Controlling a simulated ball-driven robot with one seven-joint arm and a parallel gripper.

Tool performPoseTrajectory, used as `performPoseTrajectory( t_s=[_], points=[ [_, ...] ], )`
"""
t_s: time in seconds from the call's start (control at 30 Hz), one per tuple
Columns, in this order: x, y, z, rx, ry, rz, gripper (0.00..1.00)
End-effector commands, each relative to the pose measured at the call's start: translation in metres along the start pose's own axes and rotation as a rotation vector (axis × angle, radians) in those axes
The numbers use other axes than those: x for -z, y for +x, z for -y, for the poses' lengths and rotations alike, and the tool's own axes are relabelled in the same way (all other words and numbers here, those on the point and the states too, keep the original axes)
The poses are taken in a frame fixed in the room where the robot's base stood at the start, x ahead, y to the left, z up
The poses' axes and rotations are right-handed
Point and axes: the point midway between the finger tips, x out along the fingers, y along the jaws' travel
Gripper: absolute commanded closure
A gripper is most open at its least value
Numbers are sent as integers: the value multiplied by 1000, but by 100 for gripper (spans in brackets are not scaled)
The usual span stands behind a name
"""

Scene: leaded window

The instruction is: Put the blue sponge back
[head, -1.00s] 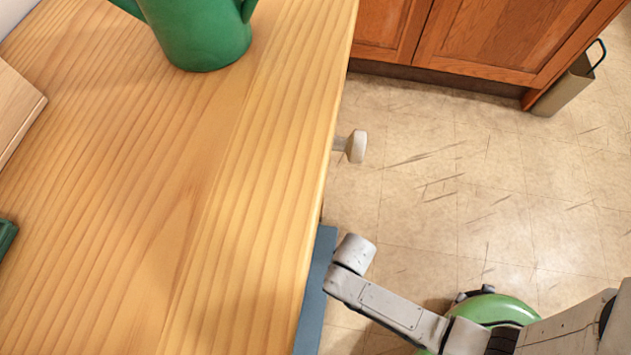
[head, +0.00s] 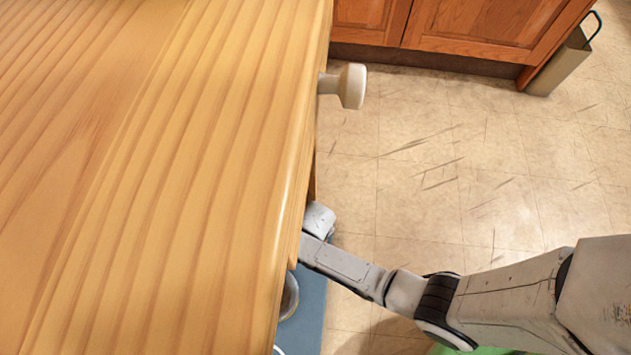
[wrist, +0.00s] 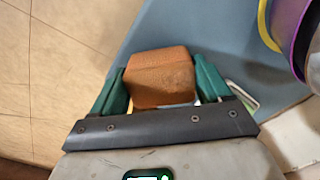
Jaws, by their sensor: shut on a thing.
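In the wrist view, my gripper (wrist: 160,75) is shut on an orange-brown block (wrist: 160,78), its two green fingers on either side of it. The block has rounded edges and looks like a sponge, but it is not blue. It is over or in front of a blue-grey surface (wrist: 190,30); I cannot tell whether it touches it. I see no blue sponge in either current view. In the head view, my gripper is hidden below the wooden tabletop (head: 150,180).
The blue-grey surface also shows low beside the table in the head view (head: 310,305). Round-rimmed yellow and purple items (wrist: 285,25) stand right of the block. A pale knob (head: 352,86) sticks out from the table's side. Tiled floor (head: 430,180) is open toward the wooden cabinet (head: 470,30).

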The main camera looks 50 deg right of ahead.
Motion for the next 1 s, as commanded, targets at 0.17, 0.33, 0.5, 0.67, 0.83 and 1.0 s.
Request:
performPoseTrajectory(
  t_s=[0.17,0.33,0.5,0.67,0.83,1.0],
  points=[
    [1,9,0,0,0,-2,56],
    [0,9,0,0,0,-1,56],
    [0,11,0,0,0,-2,15],
    [0,11,0,0,0,-2,0],
    [0,11,0,0,0,-1,0],
    [0,2,0,0,0,-1,0]
  ],
)
